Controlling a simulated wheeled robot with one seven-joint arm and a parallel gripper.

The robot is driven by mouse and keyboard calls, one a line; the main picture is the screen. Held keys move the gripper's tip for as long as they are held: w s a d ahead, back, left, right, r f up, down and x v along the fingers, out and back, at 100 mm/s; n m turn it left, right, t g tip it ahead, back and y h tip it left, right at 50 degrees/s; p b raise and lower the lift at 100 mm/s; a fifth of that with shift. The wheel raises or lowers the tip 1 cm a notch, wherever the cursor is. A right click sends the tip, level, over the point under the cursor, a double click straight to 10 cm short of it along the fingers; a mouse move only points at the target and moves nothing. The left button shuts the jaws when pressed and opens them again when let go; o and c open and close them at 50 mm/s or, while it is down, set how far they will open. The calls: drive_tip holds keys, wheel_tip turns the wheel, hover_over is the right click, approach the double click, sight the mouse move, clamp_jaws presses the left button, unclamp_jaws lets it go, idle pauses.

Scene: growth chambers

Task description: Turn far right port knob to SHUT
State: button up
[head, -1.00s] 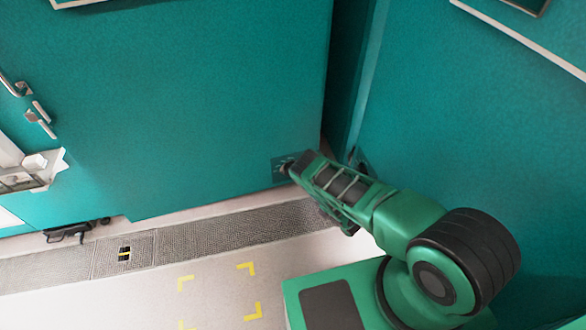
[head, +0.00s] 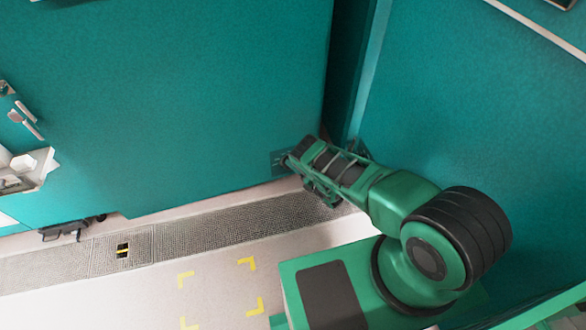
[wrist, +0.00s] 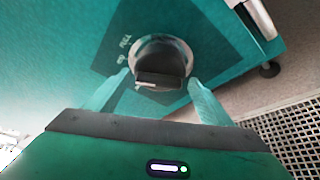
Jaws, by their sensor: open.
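The port knob is a round metal piece with a dark grip bar (wrist: 160,78) on a dark plate (wrist: 205,40) low on the teal chamber wall, seen in the wrist view. Pale markings lie on the plate left of the knob; one looks like "FULL". My gripper (wrist: 160,95) is open, with one finger to each side of the knob. I cannot tell whether the fingers touch it. In the head view the plate (head: 279,160) shows beside my gripper (head: 288,160), which hides the knob.
A floor grating (head: 200,220) runs along the chamber's foot, with yellow corner marks (head: 247,263) on the floor in front. Another teal wall (head: 470,120) stands close on the right of my arm. A white fixture (head: 28,168) sticks out at the far left.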

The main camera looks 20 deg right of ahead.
drive_tip(key=shift+x, duration=1.05)
drive_tip(key=c, duration=0.8)
drive_tip(key=n+h, duration=0.1)
drive_tip(key=n, duration=0.1)
drive_tip(key=n+g+h, duration=0.1)
drive_tip(key=n, duration=0.1)
drive_tip(key=shift+s+f+h, duration=0.1)
drive_tip(key=shift+h, duration=0.2)
drive_tip(key=n+h, duration=0.2)
drive_tip(key=n, duration=0.2)
drive_tip(key=shift+h, duration=0.3)
